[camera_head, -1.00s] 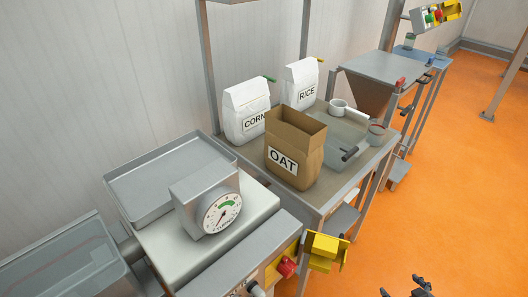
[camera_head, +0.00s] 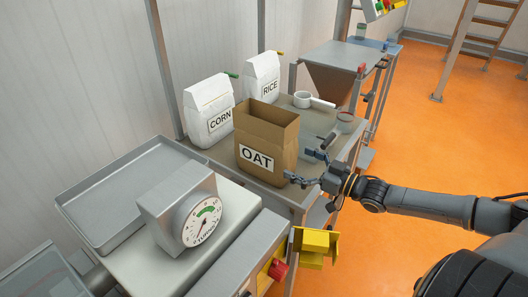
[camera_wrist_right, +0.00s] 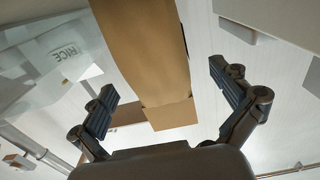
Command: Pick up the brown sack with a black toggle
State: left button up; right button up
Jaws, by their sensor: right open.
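The brown sack (camera_head: 267,140) labelled OAT stands upright with an open top on the metal table in the head view. I cannot make out a black toggle on it. My right gripper (camera_head: 309,162) is open and empty just right of the sack, its fingers pointing toward it. In the right wrist view the brown sack (camera_wrist_right: 150,50) shows between and beyond the two spread fingers of the right gripper (camera_wrist_right: 168,88). I cannot tell whether a finger touches it. My left gripper is not in view.
A white CORN sack (camera_head: 209,110) and a white RICE sack (camera_head: 262,77) stand behind the brown sack. A dial scale (camera_head: 190,212) stands at the front left. A hopper (camera_head: 335,75) is beyond.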

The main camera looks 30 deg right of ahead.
aim_at(289, 158)
jog(key=shift+b+x, duration=0.55)
jog(key=shift+x, duration=1.65)
jog(key=x, duration=0.5)
jog(key=shift+w+d+r, duration=0.2)
jog(key=shift+d+r, duration=0.1)
jog(key=shift+r, duration=0.1)
jog(key=shift+s, duration=0.1)
jog(key=c, duration=1.3)
jog(key=shift+r, duration=0.25)
jog(key=shift+c, duration=0.2)
